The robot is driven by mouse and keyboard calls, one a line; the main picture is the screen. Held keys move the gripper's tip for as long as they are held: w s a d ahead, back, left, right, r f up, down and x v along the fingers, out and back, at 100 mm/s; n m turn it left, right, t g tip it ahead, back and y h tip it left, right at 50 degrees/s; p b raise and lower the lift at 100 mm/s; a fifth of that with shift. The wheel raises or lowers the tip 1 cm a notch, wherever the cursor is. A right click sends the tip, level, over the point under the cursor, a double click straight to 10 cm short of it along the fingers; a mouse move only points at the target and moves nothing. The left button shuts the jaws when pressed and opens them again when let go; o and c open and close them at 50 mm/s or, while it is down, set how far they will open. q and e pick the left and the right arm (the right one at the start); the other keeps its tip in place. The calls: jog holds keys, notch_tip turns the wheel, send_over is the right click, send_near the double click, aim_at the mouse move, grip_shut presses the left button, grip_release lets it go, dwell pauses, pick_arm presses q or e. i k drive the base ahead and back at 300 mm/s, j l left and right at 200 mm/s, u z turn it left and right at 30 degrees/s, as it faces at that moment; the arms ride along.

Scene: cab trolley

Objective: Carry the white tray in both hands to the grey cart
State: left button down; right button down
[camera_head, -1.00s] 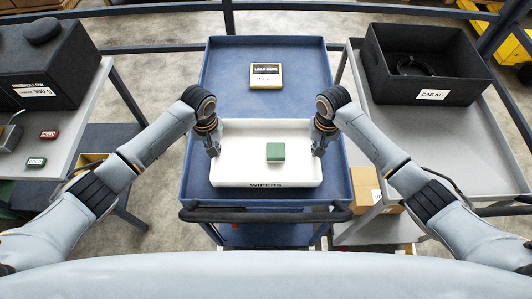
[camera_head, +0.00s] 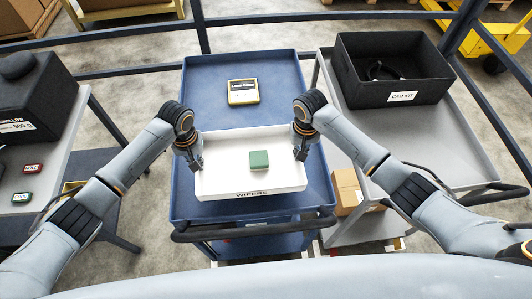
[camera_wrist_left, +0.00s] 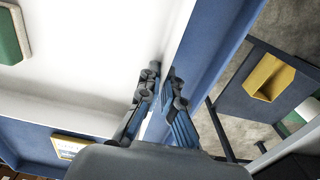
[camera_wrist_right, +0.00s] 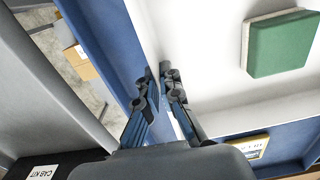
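The white tray (camera_head: 225,183) is over the blue cart's (camera_head: 205,95) top, near its front edge. A green block (camera_head: 259,160) sits in it, right of the middle. My left gripper (camera_head: 196,163) is shut on the tray's left wall, and my right gripper (camera_head: 301,153) on its right wall. In the left wrist view the fingers (camera_wrist_left: 160,85) straddle the rim; the right wrist view's fingers (camera_wrist_right: 158,85) do too. I cannot tell whether the tray is resting or slightly raised. The grey cart (camera_head: 430,145) stands at the right.
A black CAB KIT box (camera_head: 390,72) takes up the grey cart's back; its front is bare. A yellow device (camera_head: 243,92) lies on the blue cart behind the tray. A grey table (camera_head: 65,140) with a black box (camera_head: 22,105) is at the left. Rails (camera_head: 130,70) run behind.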

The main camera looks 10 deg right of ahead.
aim_at(418, 155)
jog(key=l, duration=3)
